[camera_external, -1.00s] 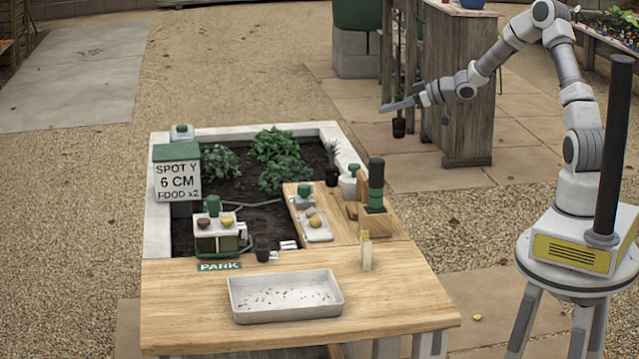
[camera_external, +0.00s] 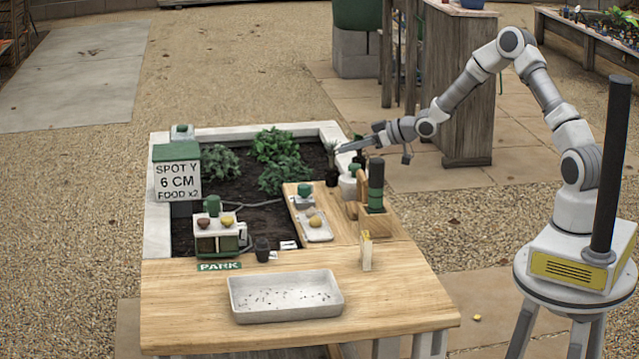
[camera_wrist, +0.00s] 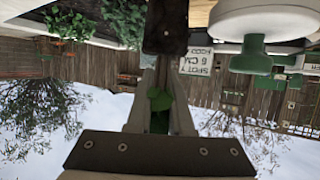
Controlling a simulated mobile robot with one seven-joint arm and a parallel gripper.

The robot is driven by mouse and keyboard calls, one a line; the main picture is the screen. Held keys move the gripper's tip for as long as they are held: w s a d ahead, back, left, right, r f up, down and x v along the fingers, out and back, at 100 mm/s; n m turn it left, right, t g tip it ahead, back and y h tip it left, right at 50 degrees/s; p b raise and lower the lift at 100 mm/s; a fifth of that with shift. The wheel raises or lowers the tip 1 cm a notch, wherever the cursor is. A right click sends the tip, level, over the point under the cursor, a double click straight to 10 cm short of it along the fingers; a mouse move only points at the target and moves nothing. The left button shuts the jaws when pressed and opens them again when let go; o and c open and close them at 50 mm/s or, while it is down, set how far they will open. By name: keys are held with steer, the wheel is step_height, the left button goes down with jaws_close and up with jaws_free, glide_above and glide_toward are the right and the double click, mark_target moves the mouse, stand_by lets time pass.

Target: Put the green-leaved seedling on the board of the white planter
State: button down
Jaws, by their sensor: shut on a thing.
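My gripper (camera_external: 350,147) is over the back right of the white planter (camera_external: 157,235). It is shut on the green-leaved seedling (camera_external: 359,154), whose dark pot hangs below the jaws, partly hidden among the things behind the board. In the wrist view, which is upside down, a green leaf (camera_wrist: 159,99) lies between the fingers and the dark pot (camera_wrist: 165,28) is past their tips. The wooden board (camera_external: 343,232) lies across the planter's right side, in front of and below my gripper.
Leafy plants (camera_external: 275,145) grow in the soil.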

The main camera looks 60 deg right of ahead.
mark_target(356, 157)
steer(key=shift+f, duration=1.55)
steer(key=shift+f+b, duration=0.25)
steer(key=shift+b, duration=0.25)
steer(key=c, duration=0.8)
jaws_free()
steer(key=shift+r, duration=0.1)
steer(key=shift+r, duration=0.1)
steer(key=shift+s+r+p, duration=0.1)
steer(key=shift+r+p, duration=0.1)
steer(key=shift+p, duration=0.15)
steer(key=p+v, duration=0.1)
steer(key=v, duration=1)
steer(key=shift+s+d+r+p, duration=0.15)
steer(key=shift+s+p, duration=0.15)
steer(key=shift+s, duration=0.05)
